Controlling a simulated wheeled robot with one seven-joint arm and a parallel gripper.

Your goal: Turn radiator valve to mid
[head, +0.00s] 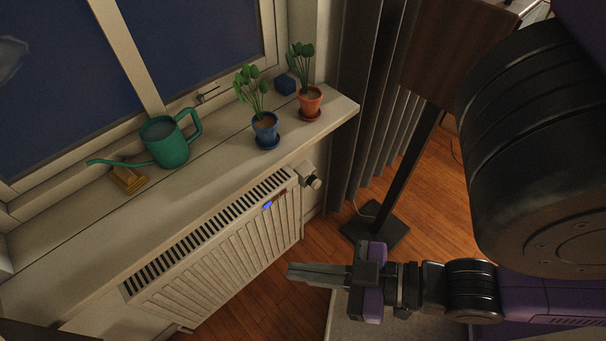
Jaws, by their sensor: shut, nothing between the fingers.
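The radiator (220,250) is white and ribbed, with a slotted top, below the window sill. Its valve knob (313,181) sticks out at the upper right end of the radiator, with a white body and a dark band. The knob's setting is too small to read. My gripper (290,273) is shut and empty, pointing left, in front of the radiator's right part. In the picture it lies below the valve and clearly apart from it.
A dark stand (376,226) and grey curtain (355,110) are right of the valve.

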